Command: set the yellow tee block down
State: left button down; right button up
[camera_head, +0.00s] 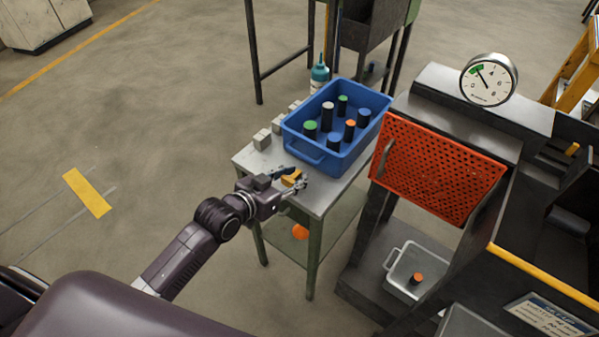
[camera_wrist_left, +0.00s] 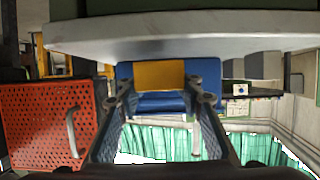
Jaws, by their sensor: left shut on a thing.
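The yellow tee block (camera_head: 290,179) is small in the head view, at the near edge of the grey metal table (camera_head: 327,193). My left gripper (camera_head: 294,178) is shut on it. In the left wrist view the yellow tee block (camera_wrist_left: 158,74) shows between the two fingers (camera_wrist_left: 158,98). The fingers hide part of the block, and I cannot tell whether it touches the table top. My right gripper is not in view.
A blue bin (camera_head: 318,159) with several dark, colour-topped cylinders takes up much of the table. Grey blocks (camera_head: 262,139) and a teal-capped bottle (camera_head: 320,72) stand beside it. An orange perforated panel (camera_head: 440,168) is to the right. A strip of table front is bare.

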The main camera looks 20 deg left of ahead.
pick_arm(q)
jog(key=shift+x, duration=1.4)
jog(key=shift+s+f, duration=0.1)
jog(key=shift+f, duration=0.05)
jog(key=shift+a, duration=0.1)
jog(key=c, duration=1.8)
grip_release()
jog(key=shift+f, duration=0.2)
jog(key=shift+c, duration=0.2)
jog(key=o, duration=0.5)
